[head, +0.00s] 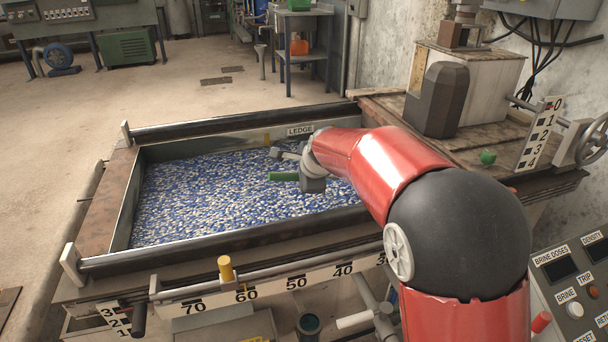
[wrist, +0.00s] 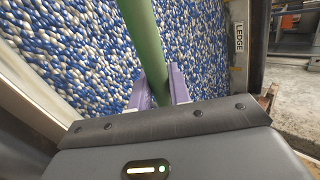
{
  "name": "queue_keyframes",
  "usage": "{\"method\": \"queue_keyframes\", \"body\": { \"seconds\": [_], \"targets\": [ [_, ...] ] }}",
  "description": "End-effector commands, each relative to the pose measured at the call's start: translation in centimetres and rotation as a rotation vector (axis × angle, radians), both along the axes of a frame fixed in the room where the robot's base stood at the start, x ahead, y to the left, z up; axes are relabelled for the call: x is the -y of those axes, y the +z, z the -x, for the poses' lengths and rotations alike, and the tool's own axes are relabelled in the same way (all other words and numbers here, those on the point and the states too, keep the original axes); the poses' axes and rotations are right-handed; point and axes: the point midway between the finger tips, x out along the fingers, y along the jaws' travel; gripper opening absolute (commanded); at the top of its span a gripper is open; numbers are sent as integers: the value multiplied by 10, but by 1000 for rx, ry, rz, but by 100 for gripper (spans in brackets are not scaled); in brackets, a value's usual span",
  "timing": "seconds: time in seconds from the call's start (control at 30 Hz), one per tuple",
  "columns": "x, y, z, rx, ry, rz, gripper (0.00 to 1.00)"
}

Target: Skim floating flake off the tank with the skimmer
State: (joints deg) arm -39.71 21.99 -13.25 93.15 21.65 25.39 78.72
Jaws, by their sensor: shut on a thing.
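The tank (head: 140,212) is a long trough with metal walls. Blue and white flake (head: 225,195) covers its visible surface; it also fills much of the wrist view (wrist: 70,60). My gripper (head: 300,178) is over the tank, near the ledge side. In the wrist view, its two purple fingers (wrist: 157,88) are shut on a green handle (wrist: 142,35), apparently the skimmer's. A short green length of it (head: 282,176) shows left of the gripper in the head view. The skimmer's working end is not visible, and I cannot tell whether it touches the flake.
The LEDGE label (head: 300,131) marks the far wall. A wooden deck (head: 385,108) with a dark block (head: 438,98) stands right. A control panel (head: 575,285) is at lower right.

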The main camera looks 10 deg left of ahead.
Motion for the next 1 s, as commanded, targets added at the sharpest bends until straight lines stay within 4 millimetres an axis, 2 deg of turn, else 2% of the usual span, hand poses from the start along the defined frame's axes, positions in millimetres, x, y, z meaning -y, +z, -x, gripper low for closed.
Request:
{"method": "queue_keyframes", "body": {
  "seconds": [0.03, 1.0],
  "targets": [
    [-1, 12, 0, 3, 1, 1, 0],
    [-8, 102, 4, 21, 1, 25, 0]
  ]
}}
